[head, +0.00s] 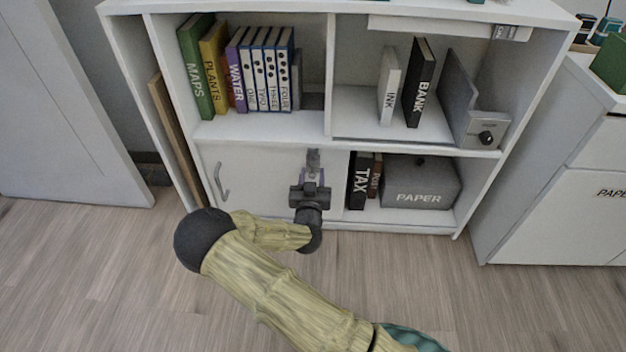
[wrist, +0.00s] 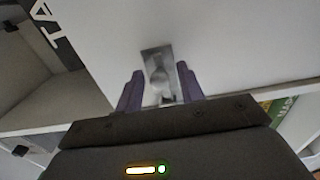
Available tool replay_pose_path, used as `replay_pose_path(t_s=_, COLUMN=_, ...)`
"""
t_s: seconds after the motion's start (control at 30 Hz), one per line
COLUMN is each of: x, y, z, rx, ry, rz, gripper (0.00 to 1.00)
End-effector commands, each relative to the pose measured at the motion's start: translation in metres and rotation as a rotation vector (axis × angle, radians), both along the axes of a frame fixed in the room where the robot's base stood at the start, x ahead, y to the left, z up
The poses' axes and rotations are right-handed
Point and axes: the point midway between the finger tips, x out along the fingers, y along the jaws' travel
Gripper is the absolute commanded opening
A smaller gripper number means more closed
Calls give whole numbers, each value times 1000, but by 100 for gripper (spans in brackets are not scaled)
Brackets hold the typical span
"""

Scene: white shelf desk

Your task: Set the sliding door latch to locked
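The white sliding door (head: 252,165) covers the lower left compartment of the shelf desk, with a curved handle (head: 221,182) near its left side. The latch (wrist: 158,68), a small grey metal plate with a rounded knob, is on the door's face, and it also shows near the door's right edge in the head view (head: 313,157). My gripper (wrist: 160,73) is in front of the latch, its two purple fingers apart on either side of the knob. I cannot tell whether they touch the knob. The latch's setting is unclear.
The open lower right compartment holds a TAX book (head: 359,181) and a grey PAPER box (head: 420,184). Several books and binders (head: 237,72) stand on the shelf above the door. A white cabinet (head: 560,190) stands at the right. The wooden floor in front is clear.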

Motion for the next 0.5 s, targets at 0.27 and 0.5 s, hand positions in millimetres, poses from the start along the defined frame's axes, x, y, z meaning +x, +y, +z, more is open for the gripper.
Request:
replay_pose_path(t_s=0.27, x=5, y=0, z=1, rx=0, ry=1, rz=0, gripper=38)
replay_pose_path(t_s=0.5, x=5, y=0, z=0, rx=0, ry=1, rz=0, gripper=5)
